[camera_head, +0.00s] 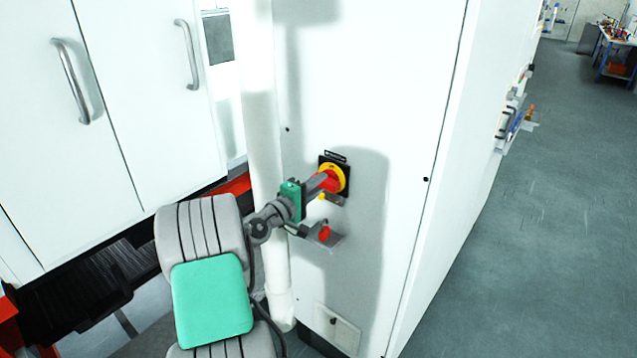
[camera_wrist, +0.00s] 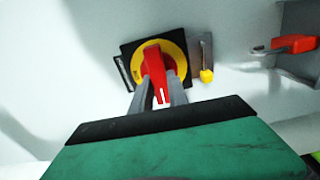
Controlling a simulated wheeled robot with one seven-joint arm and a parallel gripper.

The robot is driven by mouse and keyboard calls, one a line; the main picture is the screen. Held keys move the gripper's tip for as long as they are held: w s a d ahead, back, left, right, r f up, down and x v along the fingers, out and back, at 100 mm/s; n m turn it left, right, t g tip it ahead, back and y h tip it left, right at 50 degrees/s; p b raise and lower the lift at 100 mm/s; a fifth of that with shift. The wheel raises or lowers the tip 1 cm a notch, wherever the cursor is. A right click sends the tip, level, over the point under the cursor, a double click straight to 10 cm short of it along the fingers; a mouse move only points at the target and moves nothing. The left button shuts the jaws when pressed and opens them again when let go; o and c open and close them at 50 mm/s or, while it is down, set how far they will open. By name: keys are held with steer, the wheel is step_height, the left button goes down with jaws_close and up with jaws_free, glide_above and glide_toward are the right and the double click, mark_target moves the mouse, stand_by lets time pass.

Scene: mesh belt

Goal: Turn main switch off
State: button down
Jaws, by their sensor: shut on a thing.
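The main switch (camera_head: 341,176) is a red rotary handle on a yellow disc with a black square plate, mounted on the white cabinet panel. It also shows in the wrist view (camera_wrist: 154,70), near the top middle. My gripper (camera_head: 321,183) reaches it from the left in the head view. In the wrist view my two grey fingers (camera_wrist: 158,96) stand on either side of the red handle and are shut on it. The handle points down towards my gripper in that view, slightly tilted. Part of the handle is hidden by my fingers.
A padlock-like yellow piece (camera_wrist: 206,75) hangs beside the switch. A small grey bracket with a red part (camera_head: 324,234) sticks out below it. A white vertical pipe (camera_head: 262,110) stands left of the panel. Open grey floor (camera_head: 520,230) lies to the right.

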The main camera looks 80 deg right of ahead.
steer(key=shift+w+n, duration=0.1)
steer(key=shift+n, duration=0.2)
steer(key=c, duration=1.3)
jaws_free()
steer(key=b+v, duration=0.2)
steer(key=v, duration=0.5)
steer(key=shift+w+a, duration=0.15)
steer(key=shift+a, duration=0.2)
